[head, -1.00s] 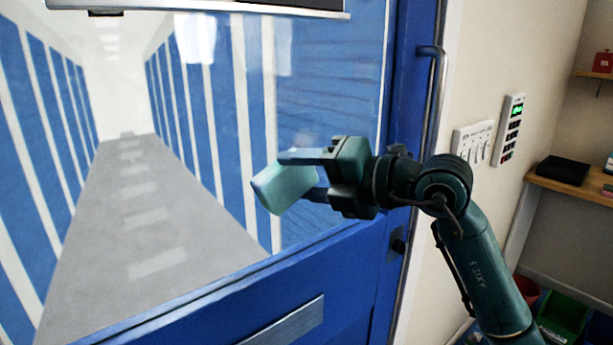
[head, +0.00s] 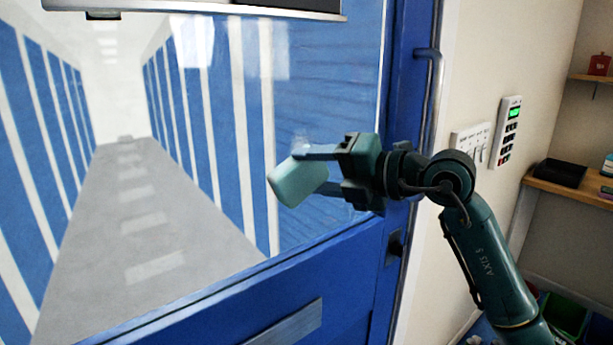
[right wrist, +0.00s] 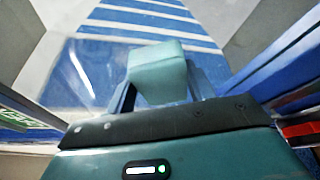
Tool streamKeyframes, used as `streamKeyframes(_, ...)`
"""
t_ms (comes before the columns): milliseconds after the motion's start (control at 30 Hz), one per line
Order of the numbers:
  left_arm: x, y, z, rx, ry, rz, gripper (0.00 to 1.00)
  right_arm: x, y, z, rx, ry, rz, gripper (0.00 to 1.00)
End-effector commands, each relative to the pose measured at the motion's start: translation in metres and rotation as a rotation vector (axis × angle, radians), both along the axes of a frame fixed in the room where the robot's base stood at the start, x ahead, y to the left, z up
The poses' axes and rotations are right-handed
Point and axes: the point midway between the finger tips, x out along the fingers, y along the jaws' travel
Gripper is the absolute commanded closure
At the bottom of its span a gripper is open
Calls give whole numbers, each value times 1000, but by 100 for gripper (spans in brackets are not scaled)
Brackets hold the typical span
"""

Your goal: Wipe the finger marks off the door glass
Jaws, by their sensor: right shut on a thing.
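The door glass (head: 215,150) is the large pane in the blue door, with a grey-floored corridor and blue-and-white striped walls seen in it. My right gripper (head: 314,171) is in front of its lower right part, shut on a pale green wiping pad (head: 297,183). The pad also shows between the fingers in the right wrist view (right wrist: 158,75). I cannot tell whether the pad touches the glass. A faint whitish smudge (head: 301,142) shows on the glass just above the pad; part of it may be hidden by the gripper. My left gripper is not in view.
The blue door frame has a vertical metal handle (head: 436,95) right of the glass. A dark bar (head: 270,6) crosses the top. Wall switches (head: 470,140), a keypad panel (head: 507,125) and a wooden shelf (head: 570,190) with a black box are at right.

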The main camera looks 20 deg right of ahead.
Motion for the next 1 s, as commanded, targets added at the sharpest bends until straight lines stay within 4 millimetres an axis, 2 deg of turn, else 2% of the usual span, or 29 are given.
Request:
streamKeyframes(200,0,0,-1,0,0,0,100,3,-7,0,1,0,-2,65)
streamKeyframes(600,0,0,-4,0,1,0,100,17,-38,0,1,1,-5,65)
streamKeyframes(767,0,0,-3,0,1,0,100,18,-42,1,-1,-1,-5,65)
streamKeyframes(1000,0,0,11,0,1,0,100,16,-42,17,1,-4,-6,65)
